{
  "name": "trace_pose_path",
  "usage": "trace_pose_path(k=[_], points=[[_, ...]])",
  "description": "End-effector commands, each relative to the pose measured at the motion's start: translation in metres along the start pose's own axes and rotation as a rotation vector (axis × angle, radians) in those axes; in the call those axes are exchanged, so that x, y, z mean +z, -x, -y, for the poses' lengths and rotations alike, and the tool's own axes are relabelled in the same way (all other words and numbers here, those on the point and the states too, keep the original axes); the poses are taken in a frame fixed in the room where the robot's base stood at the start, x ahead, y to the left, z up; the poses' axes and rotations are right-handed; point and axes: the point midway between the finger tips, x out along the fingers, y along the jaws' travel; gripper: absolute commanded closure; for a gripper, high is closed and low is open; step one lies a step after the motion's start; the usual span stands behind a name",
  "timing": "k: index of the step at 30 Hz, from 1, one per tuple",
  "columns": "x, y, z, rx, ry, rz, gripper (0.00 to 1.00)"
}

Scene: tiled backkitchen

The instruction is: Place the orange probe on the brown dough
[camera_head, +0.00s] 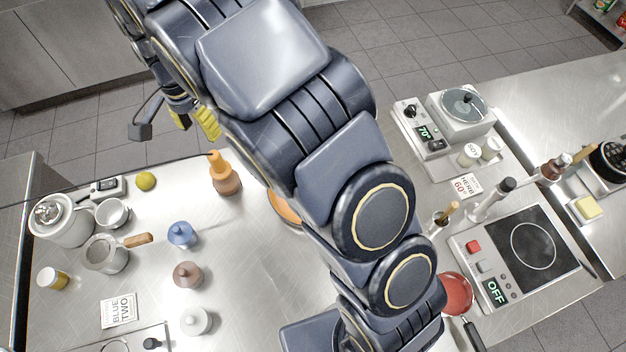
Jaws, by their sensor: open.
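An orange piece with a narrow tip, which looks like the orange probe (216,161), stands upright on a brown rounded piece, which looks like the brown dough (227,184). The two appear to touch, near the back edge of the steel counter. A second, darker brown lump (187,276) sits further forward, with nothing tall on it. My gripper (191,122), with yellow finger pads, is beyond the orange piece in the picture, just up and left of it. It is open and looks empty. My arm hides part of its base.
A blue piece (181,235) and a white piece (195,321) flank the darker brown lump. A pot (62,221), saucepan (104,254) and yellow ball (146,181) stand left. My arm partly covers an orange bowl (284,209). A hotplate (523,247) is at right.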

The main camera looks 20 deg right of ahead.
Motion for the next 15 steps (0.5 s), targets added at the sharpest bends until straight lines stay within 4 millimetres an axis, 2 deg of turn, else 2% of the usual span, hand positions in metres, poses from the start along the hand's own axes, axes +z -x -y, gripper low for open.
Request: trace_pose_path(k=[2, 5, 8, 11, 15], points=[[-0.002, 0.004, -0.004, 0.001, 0.007, -0.001, 0.54], [-0.006, 0.018, -0.024, 0.009, 0.038, -0.001, 0.54], [-0.011, 0.042, -0.061, 0.024, 0.104, 0.005, 0.54], [-0.008, 0.067, -0.109, 0.037, 0.195, 0.018, 0.54], [0.009, 0.091, -0.177, 0.055, 0.337, 0.056, 0.54]])
